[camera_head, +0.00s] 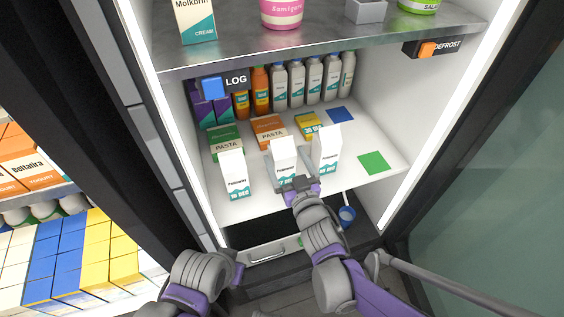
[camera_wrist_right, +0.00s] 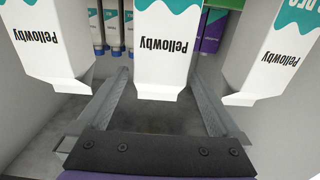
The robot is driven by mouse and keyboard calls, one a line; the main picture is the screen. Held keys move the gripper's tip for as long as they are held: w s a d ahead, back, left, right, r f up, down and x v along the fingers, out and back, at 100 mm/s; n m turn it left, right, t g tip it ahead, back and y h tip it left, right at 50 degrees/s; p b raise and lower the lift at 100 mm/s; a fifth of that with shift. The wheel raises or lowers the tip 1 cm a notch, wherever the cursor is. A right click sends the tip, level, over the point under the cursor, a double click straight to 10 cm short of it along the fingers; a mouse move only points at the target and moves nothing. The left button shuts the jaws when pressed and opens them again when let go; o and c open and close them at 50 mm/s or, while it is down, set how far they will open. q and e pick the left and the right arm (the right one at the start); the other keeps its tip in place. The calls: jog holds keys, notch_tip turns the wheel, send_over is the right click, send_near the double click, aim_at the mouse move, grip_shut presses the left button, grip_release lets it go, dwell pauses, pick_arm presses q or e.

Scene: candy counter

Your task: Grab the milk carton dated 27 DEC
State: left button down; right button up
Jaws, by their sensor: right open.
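Three white Pellowby milk cartons stand upright along the fridge shelf's front. The left carton (camera_head: 233,176) reads 16 DEC. The middle carton (camera_head: 284,153) shows "7 DEC", its first digit covered by my gripper. The right carton (camera_head: 327,146) has a partly covered date. My right gripper (camera_head: 290,168) is open at the middle carton. In the right wrist view the picture is upside down, and the middle carton (camera_wrist_right: 165,50) lines up with the gap between the fingers (camera_wrist_right: 160,78); no grip shows. My left arm's end is low at the left; its jaws cannot be made out.
Pasta boxes (camera_head: 268,132), bottles (camera_head: 297,84) and purple cartons stand behind. Blue (camera_head: 340,115) and green (camera_head: 374,163) squares lie at the right on the shelf (camera_head: 343,172). An upper shelf (camera_head: 300,42) is above. Neighbouring cartons flank the right gripper closely.

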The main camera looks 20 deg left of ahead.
aim_at(282, 150)
jog(key=x, duration=0.3)
jog(key=shift+w+a, duration=0.15)
jog(key=shift+w, duration=0.1)
jog(key=shift+c, duration=0.2)
grip_shut()
